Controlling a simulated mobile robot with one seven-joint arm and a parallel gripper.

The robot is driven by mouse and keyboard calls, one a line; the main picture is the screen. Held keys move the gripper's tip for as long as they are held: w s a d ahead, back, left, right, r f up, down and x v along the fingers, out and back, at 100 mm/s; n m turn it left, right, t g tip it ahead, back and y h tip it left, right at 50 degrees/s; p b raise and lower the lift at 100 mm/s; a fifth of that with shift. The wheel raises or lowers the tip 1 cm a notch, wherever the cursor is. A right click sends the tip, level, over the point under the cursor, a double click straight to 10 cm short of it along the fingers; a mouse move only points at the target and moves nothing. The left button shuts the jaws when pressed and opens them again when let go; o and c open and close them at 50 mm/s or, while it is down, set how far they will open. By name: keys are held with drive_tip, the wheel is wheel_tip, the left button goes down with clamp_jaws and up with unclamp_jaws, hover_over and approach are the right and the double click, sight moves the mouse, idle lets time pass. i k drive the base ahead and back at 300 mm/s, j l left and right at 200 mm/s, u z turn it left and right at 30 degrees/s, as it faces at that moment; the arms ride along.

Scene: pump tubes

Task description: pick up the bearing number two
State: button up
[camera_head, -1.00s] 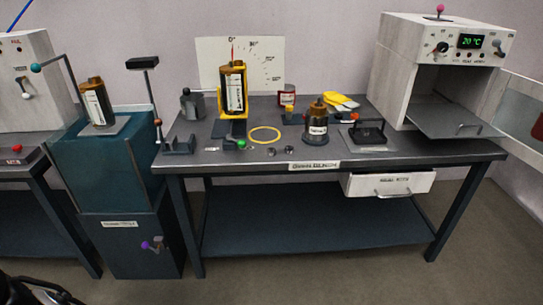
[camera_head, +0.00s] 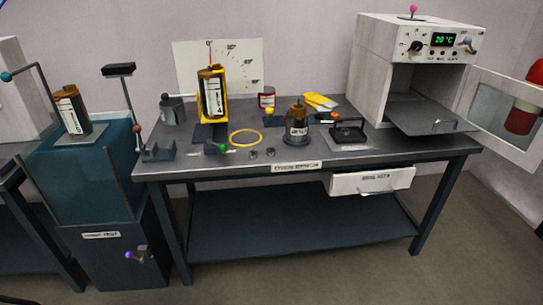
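Two small grey metal rings, which look like bearings, lie side by side near the front edge of the bench. One is the left ring (camera_head: 253,154) and the other is the right ring (camera_head: 270,153). I cannot read a number on either, so I cannot tell which is bearing number two. Both lie loose and apart on the dark bench top (camera_head: 330,157). My gripper is not in view.
A yellow ring (camera_head: 232,137) lies behind the bearings. A brown-topped canister (camera_head: 297,130) stands to their right, and a yellow holder with a tube (camera_head: 211,93) stands behind left. A white oven (camera_head: 405,50) stands at the right. A white drawer (camera_head: 372,181) hangs below.

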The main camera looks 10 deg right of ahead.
sight(270, 152)
drive_tip(key=i+l+u, duration=0.1)
drive_tip(key=u, duration=0.6)
drive_tip(key=i+l+u, duration=0.1)
drive_tip(key=l+u, duration=0.6)
drive_tip(key=l, duration=0.2)
drive_tip(key=l+u, duration=0.25)
drive_tip(key=l, duration=1.55)
drive_tip(key=k+l+u, duration=0.1)
drive_tip(key=l, duration=0.65)
